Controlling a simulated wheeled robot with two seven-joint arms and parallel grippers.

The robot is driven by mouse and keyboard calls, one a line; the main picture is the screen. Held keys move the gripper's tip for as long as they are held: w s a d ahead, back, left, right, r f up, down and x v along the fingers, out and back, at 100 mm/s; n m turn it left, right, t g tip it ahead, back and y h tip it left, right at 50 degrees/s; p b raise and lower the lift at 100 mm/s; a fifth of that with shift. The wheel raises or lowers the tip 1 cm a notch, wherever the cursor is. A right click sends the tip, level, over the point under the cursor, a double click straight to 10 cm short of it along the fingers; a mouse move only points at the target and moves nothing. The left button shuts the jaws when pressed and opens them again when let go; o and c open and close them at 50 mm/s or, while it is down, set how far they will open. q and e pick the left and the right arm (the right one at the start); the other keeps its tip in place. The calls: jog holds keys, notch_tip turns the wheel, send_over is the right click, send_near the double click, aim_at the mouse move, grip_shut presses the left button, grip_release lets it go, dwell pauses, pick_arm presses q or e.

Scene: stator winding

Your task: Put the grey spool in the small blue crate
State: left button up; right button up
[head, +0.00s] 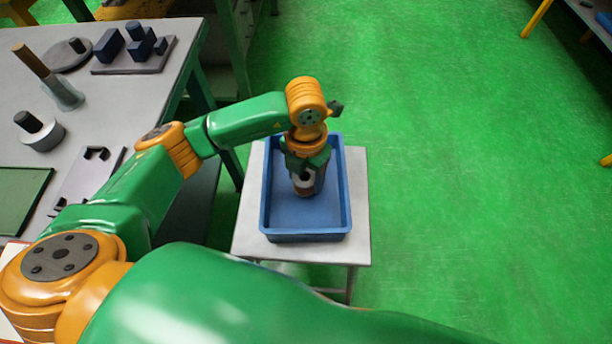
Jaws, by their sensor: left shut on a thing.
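The small blue crate (306,238) stands on a small light-topped table right of the workbench. My left gripper (304,174) points down inside the crate's outline, over its middle. It is shut on the grey spool (304,187), a small round piece with a dark hole in its top and a brownish lower part. The gripper and wrist hide part of the spool. I cannot tell whether the spool touches the crate floor. The crate floor around it looks empty. My right gripper is not in view.
The small table (358,205) has narrow free margins around the crate. Green floor is clear at right.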

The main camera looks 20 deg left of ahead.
pick_arm(q)
jog(key=shift+f, duration=0.4)
jog(key=shift+f, duration=0.1)
jog(key=shift+f+b, duration=0.15)
jog(key=shift+b, duration=0.15)
jog(key=o, duration=1.4)
jog(key=shift+c, duration=0.2)
jog(key=shift+r, duration=0.2)
